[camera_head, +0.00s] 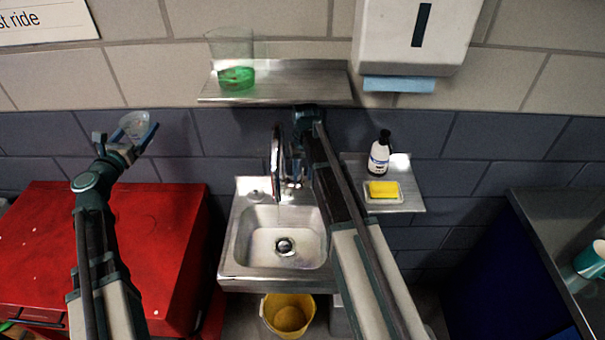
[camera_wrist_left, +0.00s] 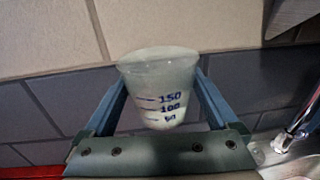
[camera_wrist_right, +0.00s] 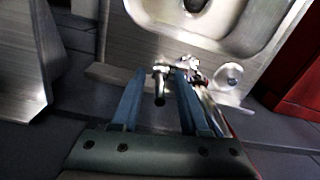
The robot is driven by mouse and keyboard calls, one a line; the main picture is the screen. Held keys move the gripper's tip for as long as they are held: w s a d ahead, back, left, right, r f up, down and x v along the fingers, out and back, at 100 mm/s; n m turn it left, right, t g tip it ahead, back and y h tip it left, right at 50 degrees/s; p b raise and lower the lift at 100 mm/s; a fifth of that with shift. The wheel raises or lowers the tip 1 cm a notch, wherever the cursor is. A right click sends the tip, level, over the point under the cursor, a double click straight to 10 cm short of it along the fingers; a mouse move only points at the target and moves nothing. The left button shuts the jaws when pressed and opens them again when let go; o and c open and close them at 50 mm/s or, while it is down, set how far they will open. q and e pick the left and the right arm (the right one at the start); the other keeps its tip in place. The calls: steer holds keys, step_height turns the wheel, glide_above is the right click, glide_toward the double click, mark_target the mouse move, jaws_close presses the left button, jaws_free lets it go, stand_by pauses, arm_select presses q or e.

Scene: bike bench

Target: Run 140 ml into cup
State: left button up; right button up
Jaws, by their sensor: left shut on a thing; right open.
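A clear cup (camera_head: 136,124) is held up at the left, above the red cabinet and away from the sink. In the left wrist view the cup (camera_wrist_left: 158,75) has blue marks 50, 100 and 150; I cannot tell whether it holds water. My left gripper (camera_head: 128,142) is shut on it. The tap (camera_head: 277,152) stands over the steel sink (camera_head: 240,245), well to the right of the cup. My right gripper (camera_wrist_right: 158,85) is open, with a small tap lever (camera_wrist_right: 160,84) showing between its fingers. I cannot tell whether they touch it. No clear water stream shows.
A steel shelf (camera_head: 300,88) above holds a clear beaker (camera_head: 231,55) with green contents. A side shelf (camera_head: 400,203) carries a soap bottle (camera_head: 379,155) and a yellow sponge (camera_head: 384,189). A red cabinet (camera_head: 165,240) stands left; a yellow bucket (camera_head: 288,316) is under the sink.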

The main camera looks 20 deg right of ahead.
arm_select(q)
step_height(320, 180, up, 3)
steer(key=shift+f+p, duration=0.2)
steer(key=shift+p, duration=0.75)
arm_select(e)
step_height(320, 180, up, 3)
steer(key=shift+f, duration=0.2)
arm_select(q)
steer(key=shift+r+p, duration=0.65)
arm_select(e)
steer(key=s+a+r, duration=0.1)
steer(key=s+a, duration=0.3)
steer(key=s, duration=1.1)
steer(key=shift+s+a+r, duration=0.15)
steer(key=shift+s+a, duration=0.05)
steer(key=shift+s, duration=0.05)
steer(key=shift+c, duration=0.2)
